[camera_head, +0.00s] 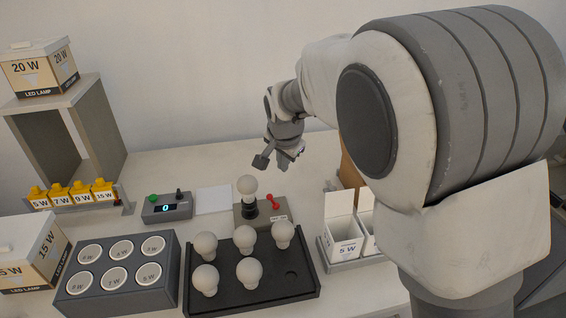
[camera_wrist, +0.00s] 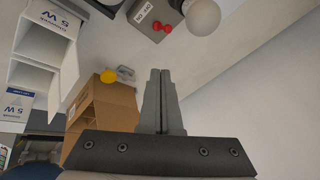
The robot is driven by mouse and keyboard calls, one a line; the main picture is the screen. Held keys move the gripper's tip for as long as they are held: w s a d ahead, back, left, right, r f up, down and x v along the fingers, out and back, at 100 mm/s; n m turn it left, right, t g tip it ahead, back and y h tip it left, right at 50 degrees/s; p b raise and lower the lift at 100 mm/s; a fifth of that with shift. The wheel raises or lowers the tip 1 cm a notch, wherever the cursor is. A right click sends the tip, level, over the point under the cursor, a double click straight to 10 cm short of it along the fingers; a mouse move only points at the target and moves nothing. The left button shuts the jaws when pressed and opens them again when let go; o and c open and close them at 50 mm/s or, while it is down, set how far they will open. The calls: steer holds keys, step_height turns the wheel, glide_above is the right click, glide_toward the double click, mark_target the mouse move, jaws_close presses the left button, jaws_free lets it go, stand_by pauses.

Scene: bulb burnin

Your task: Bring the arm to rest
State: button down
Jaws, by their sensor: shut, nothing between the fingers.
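My gripper (camera_head: 285,163) is shut and empty. In the head view it hangs in the air above the back of the table, above and a little right of the bulb standing in the test socket. My arm reaches in from the right side of that view. In the wrist view the two fingers of my gripper (camera_wrist: 161,75) are pressed together, with nothing between them. A bulb (camera_wrist: 203,16) shows at the top of that view, apart from the fingers. An open cardboard box (camera_wrist: 112,105) lies beyond them on the left.
The test socket base (camera_head: 247,221) with a red lever holds one bulb (camera_head: 247,185). A black tray (camera_head: 225,294) carries several bulbs. A grey cup rack (camera_head: 120,303), a meter (camera_head: 166,208), white cartons (camera_head: 343,240) and a shelf (camera_head: 89,122) stand around. The back of the table is clear.

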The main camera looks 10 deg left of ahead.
steer(key=s+d+r+n, duration=0.1)
steer(key=s+d+r, duration=0.25)
steer(key=d, duration=0.25)
steer(key=s+d+r+p, duration=0.1)
steer(key=s+d+r, duration=0.25)
steer(key=d, duration=0.25)
steer(key=s+d+r+n, duration=0.1)
steer(key=s+d+r, duration=0.25)
steer(key=d, duration=0.25)
steer(key=s+d+n, duration=0.1)
steer(key=s+d, duration=0.4)
steer(key=s, duration=0.3)
steer(key=s+d+n+h, duration=0.1)
steer(key=s+d+n, duration=0.1)
steer(key=s+d, duration=0.3)
steer(key=s+p, duration=0.1)
steer(key=s, duration=0.3)
steer(key=shift+d+h, duration=0.3)
steer(key=shift+d, duration=0.1)
